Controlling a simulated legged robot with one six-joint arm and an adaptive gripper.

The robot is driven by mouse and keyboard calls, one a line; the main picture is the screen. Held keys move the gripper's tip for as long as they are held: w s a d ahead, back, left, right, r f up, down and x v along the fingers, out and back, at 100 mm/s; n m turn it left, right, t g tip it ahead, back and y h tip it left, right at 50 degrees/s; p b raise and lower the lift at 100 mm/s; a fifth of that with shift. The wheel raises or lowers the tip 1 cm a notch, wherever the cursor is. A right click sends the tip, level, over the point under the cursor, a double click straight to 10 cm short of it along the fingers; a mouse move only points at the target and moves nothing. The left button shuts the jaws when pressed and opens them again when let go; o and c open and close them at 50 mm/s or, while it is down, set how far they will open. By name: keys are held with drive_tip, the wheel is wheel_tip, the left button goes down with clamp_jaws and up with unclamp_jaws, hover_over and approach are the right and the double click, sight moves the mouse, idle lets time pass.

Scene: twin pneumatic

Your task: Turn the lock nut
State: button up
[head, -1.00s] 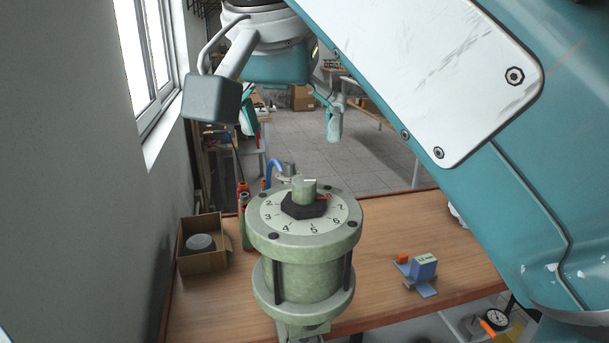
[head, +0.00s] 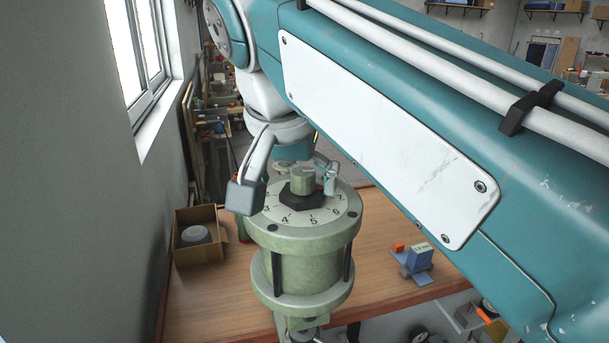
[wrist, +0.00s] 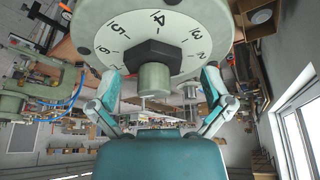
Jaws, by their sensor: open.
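The lock nut (head: 301,196) is a black hexagonal nut at the centre of a white numbered dial (head: 271,210) on a green cylindrical housing (head: 303,273). A round green stem (head: 303,180) stands up through it. In the wrist view the nut (wrist: 152,54) and stem (wrist: 154,80) are near the top middle. My gripper (wrist: 160,82) is open, with one teal finger on each side of the stem and clear gaps between. In the head view one finger shows just right of the stem; the other is not clearly visible. The gripper holds nothing.
The housing stands at the wooden bench (head: 225,300). An open cardboard box (head: 199,256) with a grey round part is at the left, by the wall. A blue block with an orange part (head: 416,258) lies at the right.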

drive_tip(key=shift+w+d+f, duration=0.15)
drive_tip(key=shift+d+f, duration=0.15)
drive_tip(key=shift+d, duration=0.2)
drive_tip(key=shift+a, duration=0.25)
drive_tip(key=c, duration=1)
drive_tip(key=shift+d+n, duration=0.1)
drive_tip(key=shift+n, duration=0.3)
drive_tip(key=n, duration=0.1)
drive_tip(key=n+y, duration=0.1)
drive_tip(key=n, duration=0.1)
drive_tip(key=n+y, duration=0.1)
drive_tip(key=n, duration=0.1)
drive_tip(key=shift+d+f, duration=0.1)
drive_tip(key=shift+d, duration=0.15)
drive_tip(key=n+y, duration=0.1)
drive_tip(key=n, duration=0.2)
drive_tip(key=n+g+y, duration=0.1)
drive_tip(key=n, duration=0.2)
drive_tip(key=shift+w+d, duration=0.1)
drive_tip(key=shift+d, duration=0.1)
drive_tip(key=shift+g, duration=0.3)
